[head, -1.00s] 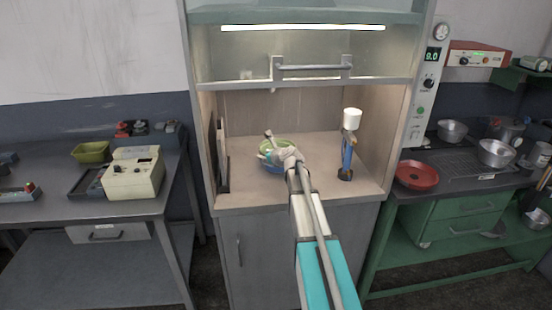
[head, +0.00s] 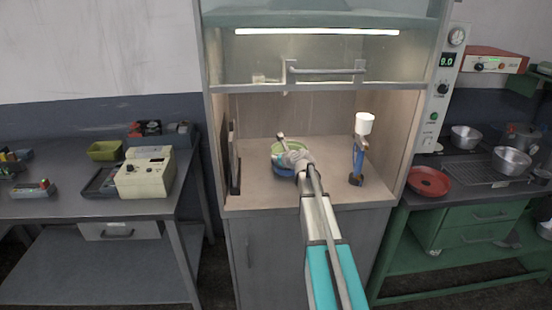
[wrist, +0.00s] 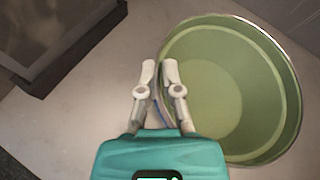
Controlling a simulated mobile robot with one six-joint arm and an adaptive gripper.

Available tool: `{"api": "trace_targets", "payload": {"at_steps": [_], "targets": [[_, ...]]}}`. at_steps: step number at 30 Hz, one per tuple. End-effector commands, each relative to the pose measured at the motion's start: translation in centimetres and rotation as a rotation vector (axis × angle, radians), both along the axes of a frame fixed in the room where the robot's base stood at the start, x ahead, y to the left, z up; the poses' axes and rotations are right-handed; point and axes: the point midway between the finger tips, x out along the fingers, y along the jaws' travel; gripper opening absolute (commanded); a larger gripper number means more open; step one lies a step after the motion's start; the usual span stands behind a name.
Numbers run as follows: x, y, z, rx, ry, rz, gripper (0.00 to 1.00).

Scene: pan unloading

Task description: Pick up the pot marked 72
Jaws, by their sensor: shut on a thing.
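A round green pot (wrist: 215,90) fills the right of the wrist view, seen from above, open and empty inside. In the head view the green pot (head: 278,149) sits in the lit cabinet, partly hidden by my gripper (head: 294,157). Blue shows just below it; I cannot tell whether that is a second pot or its outside. In the wrist view my gripper (wrist: 159,72) is shut on the pot's left rim, one finger on each side of the wall. No number 72 can be read on it.
The cabinet floor (head: 330,187) is bare around the pot. A dark upright panel (head: 235,165) is at the left. The raised glass sash (head: 325,70) hangs above. A red pan (head: 430,181) lies on the right bench.

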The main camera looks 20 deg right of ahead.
Motion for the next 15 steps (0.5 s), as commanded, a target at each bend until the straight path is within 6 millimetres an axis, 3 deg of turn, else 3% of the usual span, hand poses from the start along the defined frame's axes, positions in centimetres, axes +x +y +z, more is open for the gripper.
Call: {"api": "trace_targets", "payload": {"at_steps": [11, 15], "targets": [[0.0, 0.0, 3.1, 0.0, -0.001, 0.0, 0.0], [-0.9, -0.9, 4.7, -0.002, -0.001, -0.001, 0.0]]}}
